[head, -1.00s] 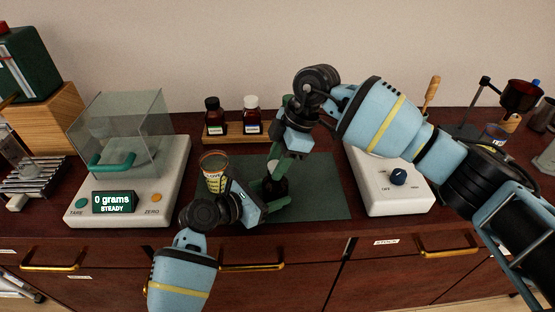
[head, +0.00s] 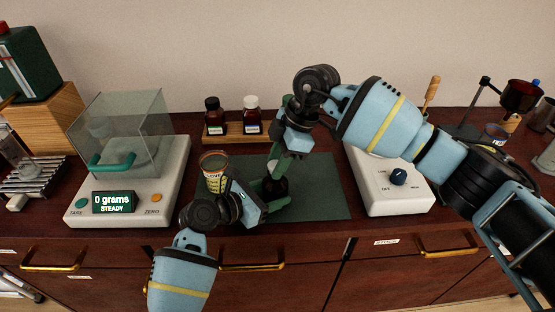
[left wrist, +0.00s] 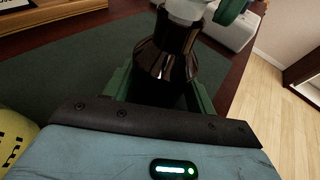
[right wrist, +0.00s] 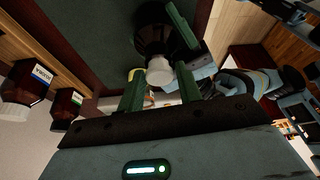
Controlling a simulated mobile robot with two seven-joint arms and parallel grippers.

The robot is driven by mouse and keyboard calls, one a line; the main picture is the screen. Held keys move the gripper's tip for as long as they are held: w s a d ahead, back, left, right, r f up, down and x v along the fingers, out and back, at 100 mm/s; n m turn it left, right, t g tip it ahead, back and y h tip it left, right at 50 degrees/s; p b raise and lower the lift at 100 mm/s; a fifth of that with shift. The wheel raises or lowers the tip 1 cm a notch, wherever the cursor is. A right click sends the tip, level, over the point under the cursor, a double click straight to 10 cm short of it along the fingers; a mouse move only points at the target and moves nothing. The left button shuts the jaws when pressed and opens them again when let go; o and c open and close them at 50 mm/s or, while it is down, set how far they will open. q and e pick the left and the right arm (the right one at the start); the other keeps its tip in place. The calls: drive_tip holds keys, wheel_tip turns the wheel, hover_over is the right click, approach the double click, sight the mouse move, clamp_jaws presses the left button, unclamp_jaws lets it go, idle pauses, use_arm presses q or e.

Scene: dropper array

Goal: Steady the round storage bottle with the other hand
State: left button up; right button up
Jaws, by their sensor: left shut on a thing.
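The round storage bottle (head: 275,183), dark brown with a white cap, stands upright on the green mat (head: 322,195). In the left wrist view the bottle (left wrist: 168,55) is between the green fingers of my left gripper (head: 272,190), which is shut on its body. In the right wrist view its white cap (right wrist: 159,71) shows just beyond and between the fingertips of my right gripper (right wrist: 160,68). My right gripper comes from above, its fingers apart around empty space. In the head view the arms and fingers hide much of the bottle.
A labelled jar (head: 214,172) stands left of my left gripper. A balance (head: 130,190) reading 0 grams is further left. Two dark bottles stand on a wooden rack (head: 229,137) behind. A white device with a knob (head: 385,185) is at right. The mat's right part is clear.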

clamp_jaws()
drive_tip(key=shift+r, duration=0.7)
idle(0.6)
drive_tip(key=shift+r, duration=2.2)
drive_tip(key=w+d+r, duration=0.3)
drive_tip(key=d+r, duration=0.1)
drive_tip(key=d, duration=0.3)
drive_tip(key=shift+w, duration=0.25)
drive_tip(key=shift+d, duration=0.1)
use_arm(q)
drive_tip(key=o, duration=1.5)
drive_tip(key=shift+c, duration=0.2)
